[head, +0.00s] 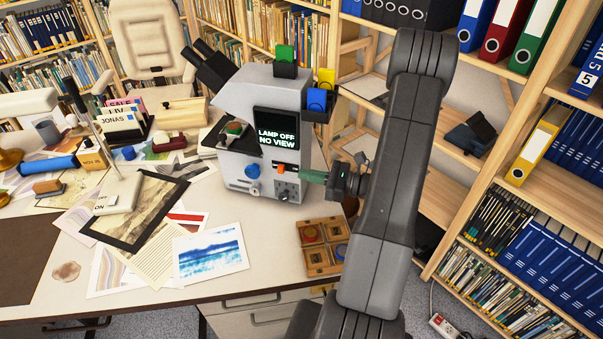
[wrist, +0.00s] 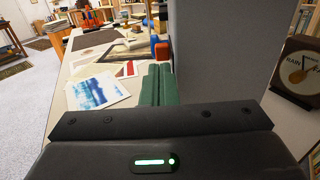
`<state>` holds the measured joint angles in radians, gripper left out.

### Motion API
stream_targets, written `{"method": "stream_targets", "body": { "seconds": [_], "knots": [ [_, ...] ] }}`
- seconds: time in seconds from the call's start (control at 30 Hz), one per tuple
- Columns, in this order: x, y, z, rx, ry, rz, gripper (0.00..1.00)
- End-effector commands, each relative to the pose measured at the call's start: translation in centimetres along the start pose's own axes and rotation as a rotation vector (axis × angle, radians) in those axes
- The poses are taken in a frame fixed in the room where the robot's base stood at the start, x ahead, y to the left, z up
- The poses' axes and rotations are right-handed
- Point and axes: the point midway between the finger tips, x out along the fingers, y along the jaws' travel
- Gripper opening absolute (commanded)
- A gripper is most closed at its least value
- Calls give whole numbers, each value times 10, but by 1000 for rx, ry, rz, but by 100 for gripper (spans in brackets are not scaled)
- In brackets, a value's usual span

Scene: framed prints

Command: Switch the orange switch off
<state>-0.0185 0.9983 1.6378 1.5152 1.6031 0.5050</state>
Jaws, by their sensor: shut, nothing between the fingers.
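The orange switch (head: 281,168) is a small piece on the front of a grey microscope unit (head: 262,110), below its screen and right of a blue knob. The dark screen (head: 277,132) reads "LAMP OFF NO VIEW". My gripper (head: 301,173) comes in from the right with its green fingers closed together and empty. The fingertips are right beside the orange switch; I cannot tell whether they touch it. In the wrist view the green fingers (wrist: 156,80) lie along the unit's grey face, and the orange switch (wrist: 162,51) shows just beyond their tips.
The blue knob (head: 252,171) sits just left of the switch. Below, a wooden tray (head: 320,260) with coloured round pieces stands near the desk edge. Prints and papers (head: 210,251) cover the desk front. Bookshelves (head: 560,185) stand at the right.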

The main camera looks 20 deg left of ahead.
Motion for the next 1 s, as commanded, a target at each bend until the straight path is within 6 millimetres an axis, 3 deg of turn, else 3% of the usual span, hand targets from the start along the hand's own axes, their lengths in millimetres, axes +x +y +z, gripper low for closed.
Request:
{"method": "stream_targets", "body": {
  "seconds": [0.2,0.4,0.6,1.0],
  "knots": [
    [-52,-1,-2,-2,0,-5,0],
    [-85,-1,-1,-2,0,-3,0],
    [-97,0,0,-1,0,0,0],
    [-97,0,0,0,0,0,0]
  ]
}}
